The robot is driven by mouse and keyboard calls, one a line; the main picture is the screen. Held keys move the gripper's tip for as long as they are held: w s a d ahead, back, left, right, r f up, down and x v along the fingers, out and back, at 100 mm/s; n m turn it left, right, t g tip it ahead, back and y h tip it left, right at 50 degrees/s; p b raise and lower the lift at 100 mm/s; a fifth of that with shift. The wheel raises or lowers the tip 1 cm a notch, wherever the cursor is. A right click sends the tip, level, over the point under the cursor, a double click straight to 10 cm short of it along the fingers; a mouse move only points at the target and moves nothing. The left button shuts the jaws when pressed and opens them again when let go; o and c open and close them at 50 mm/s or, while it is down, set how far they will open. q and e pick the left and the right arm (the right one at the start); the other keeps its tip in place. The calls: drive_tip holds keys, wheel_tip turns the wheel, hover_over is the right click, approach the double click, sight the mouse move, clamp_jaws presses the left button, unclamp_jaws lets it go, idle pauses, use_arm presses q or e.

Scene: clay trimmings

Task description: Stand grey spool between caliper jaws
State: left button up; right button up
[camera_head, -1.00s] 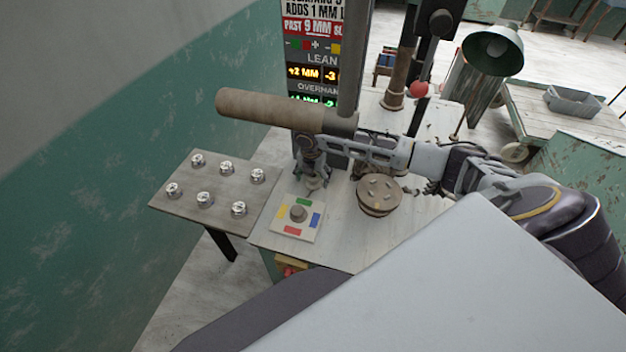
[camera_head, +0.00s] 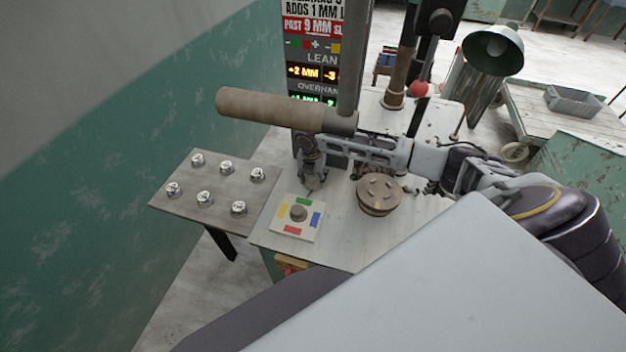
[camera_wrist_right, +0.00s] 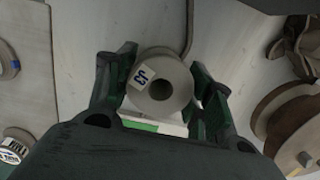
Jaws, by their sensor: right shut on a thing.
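The grey spool (camera_wrist_right: 165,80) shows end-on in the right wrist view, with a round hole in its top and a white label marked in blue. My right gripper (camera_wrist_right: 160,92) is shut on it, one dark green finger on each side. In the head view my right gripper (camera_head: 312,182) points down at the bench just behind the square board with coloured patches (camera_head: 290,230); the spool is hard to make out there. I cannot pick out the caliper jaws in either view. My left gripper is not in view.
Several shiny-topped pieces (camera_head: 204,198) stand on a side table (camera_head: 180,180) at left. A round wooden disc stack (camera_head: 379,194) sits right of the gripper. A thick brown cylinder (camera_head: 270,108) hangs above the bench (camera_head: 340,240). A green lamp (camera_head: 492,50) stands behind.

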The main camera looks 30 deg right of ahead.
drive_tip(key=shift+c, duration=0.7)
drive_tip(key=shift+r, duration=0.1)
wheel_tip(320, 180, up, 10)
drive_tip(key=shift+w, duration=0.1)
idle(0.8)
drive_tip(key=shift+w+a+r+b, duration=0.2)
drive_tip(key=shift+w+r+b, duration=0.7)
drive_tip(key=shift+w+r, duration=0.65)
drive_tip(key=shift+w+a+r, duration=0.1)
drive_tip(key=shift+r, duration=0.1)
